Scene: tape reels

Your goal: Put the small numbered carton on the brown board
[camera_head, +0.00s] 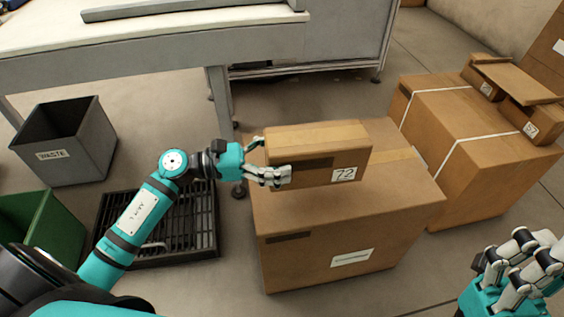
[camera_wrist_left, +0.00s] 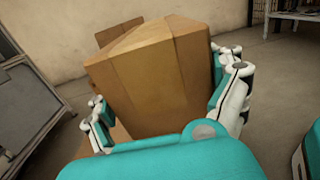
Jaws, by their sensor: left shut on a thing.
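The small carton (camera_head: 320,150), marked 72, is in my left gripper (camera_head: 272,160), whose fingers are shut on its left end. It is over the top of a large carton (camera_head: 340,235); I cannot tell whether it touches it. In the left wrist view the small carton (camera_wrist_left: 150,75) fills the space between the fingers. The brown board (camera_head: 515,78) lies at the right across small cartons on top of a strapped carton (camera_head: 460,145). My right gripper (camera_head: 515,268) is at the lower right, empty, with its fingers apart.
A grey waste bin (camera_head: 65,145), a green bin (camera_head: 45,225) and a black slatted crate (camera_head: 165,225) stand on the floor at the left. A workbench (camera_head: 150,70) is at the back. Small cartons (camera_head: 520,118) prop up the board. A narrow floor gap separates the large cartons.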

